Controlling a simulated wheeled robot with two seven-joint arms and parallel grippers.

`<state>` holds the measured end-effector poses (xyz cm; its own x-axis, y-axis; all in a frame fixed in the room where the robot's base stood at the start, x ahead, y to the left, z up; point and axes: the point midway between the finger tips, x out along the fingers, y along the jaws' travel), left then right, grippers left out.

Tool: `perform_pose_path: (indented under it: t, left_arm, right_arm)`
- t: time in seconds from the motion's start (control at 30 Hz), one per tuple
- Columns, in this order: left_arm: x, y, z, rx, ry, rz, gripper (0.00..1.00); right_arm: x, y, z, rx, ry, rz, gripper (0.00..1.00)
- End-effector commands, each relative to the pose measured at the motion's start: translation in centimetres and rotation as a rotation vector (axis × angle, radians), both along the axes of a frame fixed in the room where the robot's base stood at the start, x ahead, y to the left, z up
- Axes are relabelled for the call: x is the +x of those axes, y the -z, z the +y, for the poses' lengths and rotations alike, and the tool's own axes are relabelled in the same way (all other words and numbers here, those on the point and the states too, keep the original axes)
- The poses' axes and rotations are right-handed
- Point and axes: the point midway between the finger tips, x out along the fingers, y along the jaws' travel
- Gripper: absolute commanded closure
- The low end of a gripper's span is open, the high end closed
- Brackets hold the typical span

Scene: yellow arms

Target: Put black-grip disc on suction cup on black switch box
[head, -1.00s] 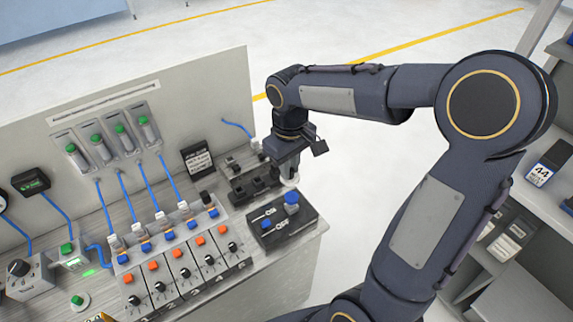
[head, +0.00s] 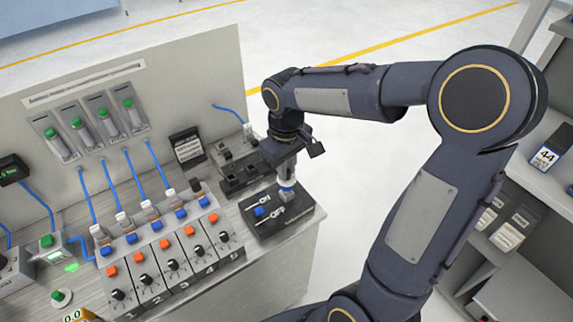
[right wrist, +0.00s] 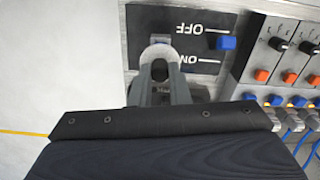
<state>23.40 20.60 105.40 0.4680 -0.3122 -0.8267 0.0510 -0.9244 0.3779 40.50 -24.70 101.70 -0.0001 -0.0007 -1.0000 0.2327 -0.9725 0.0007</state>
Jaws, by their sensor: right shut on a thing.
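My right gripper (head: 286,170) points down over the black switch box (head: 305,222), with its fingers shut on a pale round disc (right wrist: 160,54). A dark grip part (right wrist: 159,72) shows between the fingers in the right wrist view. The box, with ON and OFF marks, also shows in the right wrist view (right wrist: 190,22). My left gripper is not in view.
A small blue switch (head: 258,211) sits beside the cup on the same box. A black socket block (head: 240,178) stands close behind. A row of switch modules with orange buttons (head: 163,244) lies to the left. Open floor is to the right of the bench.

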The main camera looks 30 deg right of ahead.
Motion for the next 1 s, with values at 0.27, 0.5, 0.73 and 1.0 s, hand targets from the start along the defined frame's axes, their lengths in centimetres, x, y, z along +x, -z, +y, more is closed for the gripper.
perform_pose_path:
  t: [0.27, 0.5, 0.73, 1.0]
  left_arm:
    - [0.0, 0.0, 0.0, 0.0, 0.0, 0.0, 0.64]
    - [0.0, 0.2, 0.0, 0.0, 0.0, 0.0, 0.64]
    - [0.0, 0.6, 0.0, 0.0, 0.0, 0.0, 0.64]
    - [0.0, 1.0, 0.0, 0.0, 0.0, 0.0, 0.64]
  right_arm:
    - [0.0, 0.0, 0.0, 0.0, 0.0, 0.0, 1.0]
    - [0.0, 0.3, 0.0, 0.0, 0.0, 0.0, 1.0]
    - [0.0, 0.8, 0.0, 0.0, 0.0, 0.0, 1.0]
    - [0.0, 1.3, 0.0, 0.0, 0.0, 0.0, 1.0]
